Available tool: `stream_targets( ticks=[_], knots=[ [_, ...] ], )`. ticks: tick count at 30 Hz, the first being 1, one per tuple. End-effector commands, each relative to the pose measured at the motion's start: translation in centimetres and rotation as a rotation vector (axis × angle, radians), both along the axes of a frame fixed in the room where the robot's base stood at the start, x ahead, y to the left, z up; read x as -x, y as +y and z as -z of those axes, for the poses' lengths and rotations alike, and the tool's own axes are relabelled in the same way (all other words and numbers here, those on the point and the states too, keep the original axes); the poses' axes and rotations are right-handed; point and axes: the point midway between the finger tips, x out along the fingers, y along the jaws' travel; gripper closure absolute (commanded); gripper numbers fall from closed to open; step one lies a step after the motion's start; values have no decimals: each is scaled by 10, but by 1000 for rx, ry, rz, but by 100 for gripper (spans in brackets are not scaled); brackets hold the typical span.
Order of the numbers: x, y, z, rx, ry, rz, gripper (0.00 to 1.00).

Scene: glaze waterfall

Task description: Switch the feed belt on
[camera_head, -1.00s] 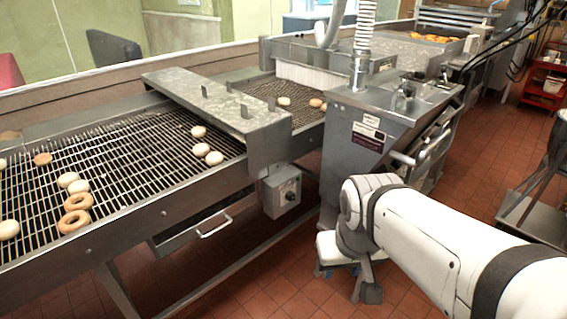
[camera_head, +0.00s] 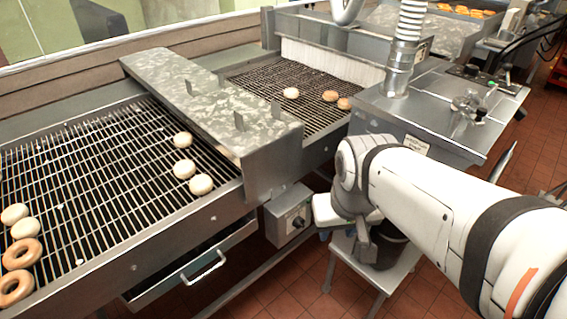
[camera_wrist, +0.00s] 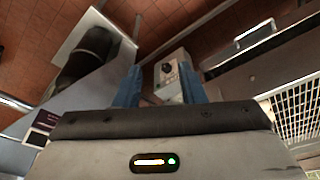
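The grey control box (camera_head: 288,213) hangs under the side of the feed belt (camera_head: 95,165). Its dark round knob (camera_head: 297,222) faces the front. In the wrist view the box (camera_wrist: 174,84) and its knob (camera_wrist: 167,68) show between the two blue fingers of my gripper (camera_wrist: 160,70). The fingers are apart, with nothing held between them. The box appears beyond the fingertips; I cannot tell whether they touch it. The knob's setting is too small to read.
Pale doughnuts (camera_head: 183,169) and browned rings (camera_head: 17,285) lie on the wire belt. A metal bridge (camera_head: 205,100) spans it. A drawer handle (camera_head: 203,267) juts out left of the box. A dark bucket on a pale stool (camera_head: 341,268) stands close to my wrist.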

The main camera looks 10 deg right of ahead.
Motion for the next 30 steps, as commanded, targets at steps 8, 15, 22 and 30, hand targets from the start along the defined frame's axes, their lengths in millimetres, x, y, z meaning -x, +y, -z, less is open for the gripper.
stream_targets(
  ticks=[8, 15, 22, 30],
  knots=[
    [0, 1, 4, -7, 7, 5, 55],
    [2, 29, 83, -221, 166, 138, 41],
    [-21, 71, 176, -655, 367, 377, 41],
    [-96, 79, 257, -1211, 418, 687, 41]
  ],
)
